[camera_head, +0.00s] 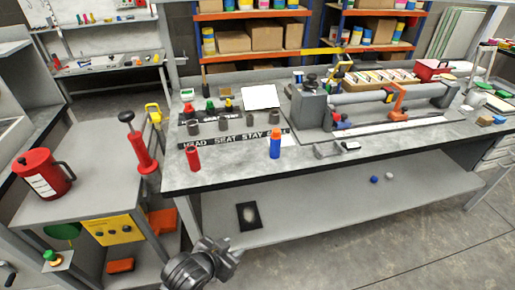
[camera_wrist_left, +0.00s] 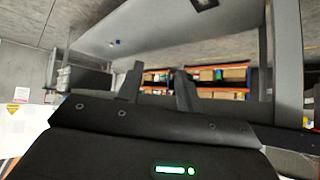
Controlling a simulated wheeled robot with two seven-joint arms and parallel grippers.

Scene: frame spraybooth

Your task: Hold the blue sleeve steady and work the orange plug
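The blue sleeve (camera_head: 275,150) stands upright on the front part of the grey workbench (camera_head: 225,170). The orange plug (camera_head: 276,133) sits at its top end. My left gripper (camera_head: 222,248) is low at the bottom of the head view, in front of the bench and well apart from the sleeve. In the left wrist view, the two fingers of my left gripper (camera_wrist_left: 157,75) stand apart with nothing between them. The sleeve and plug cannot be made out in the wrist view. My right gripper is not in view.
A red cylinder (camera_head: 193,158) stands left of the sleeve, near the bench edge. A lettered strip (camera_head: 230,139) and several grey holders lie behind. A small grey tool (camera_head: 337,149) lies to the right. A side table with a red canister (camera_head: 42,174) is at left.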

